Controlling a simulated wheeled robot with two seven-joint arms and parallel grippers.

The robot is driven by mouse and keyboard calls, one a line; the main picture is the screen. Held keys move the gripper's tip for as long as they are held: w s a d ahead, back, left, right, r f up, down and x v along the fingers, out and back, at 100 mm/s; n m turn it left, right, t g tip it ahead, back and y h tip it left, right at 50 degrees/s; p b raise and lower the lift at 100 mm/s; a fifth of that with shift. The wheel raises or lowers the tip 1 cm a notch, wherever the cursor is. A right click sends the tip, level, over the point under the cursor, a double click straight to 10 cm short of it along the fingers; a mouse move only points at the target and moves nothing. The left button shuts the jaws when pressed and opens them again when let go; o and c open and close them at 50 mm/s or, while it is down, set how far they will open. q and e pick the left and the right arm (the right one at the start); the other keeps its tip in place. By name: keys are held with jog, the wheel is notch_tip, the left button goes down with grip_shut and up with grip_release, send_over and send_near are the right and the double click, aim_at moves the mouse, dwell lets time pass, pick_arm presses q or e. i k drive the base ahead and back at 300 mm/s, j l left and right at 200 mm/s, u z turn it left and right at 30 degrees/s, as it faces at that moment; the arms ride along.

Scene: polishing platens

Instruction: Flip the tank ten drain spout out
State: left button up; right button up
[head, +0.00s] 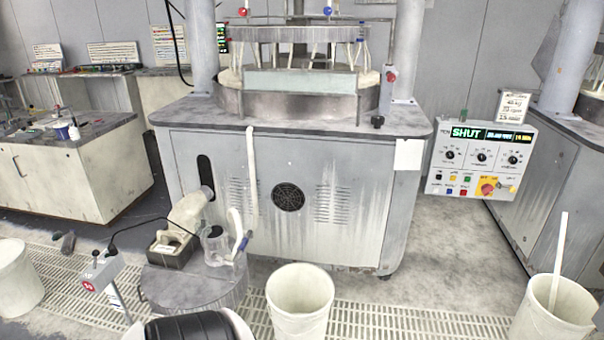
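A pale, thick curved pipe (189,209), which looks like the drain spout, comes from the dark slot at the left of the grey tank cabinet's front (330,150). It bends down toward a small dark tray (175,247) on a round grey stand. I cannot tell whether it touches the tray. The polishing tank (300,103) sits on top of the cabinet. A control panel (481,157) at the right has a green display reading SHUT. Neither of my grippers is in view.
White buckets (300,298) (553,308) stand on the floor in front and right. A small box on a post (101,270) is at left. A white strap (251,180) hangs down the cabinet.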

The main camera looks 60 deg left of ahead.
aim_at(249, 234)
jog(key=u, duration=2.45)
jog(key=i+u, duration=0.25)
jog(key=i, duration=0.3)
jog(key=i+u, duration=0.3)
jog(key=i, duration=0.25)
jog(key=i+l+u, duration=0.1)
jog(key=l, duration=0.2)
jog(key=i+l+u, duration=0.25)
jog(key=l, duration=0.4)
jog(key=i, duration=0.1)
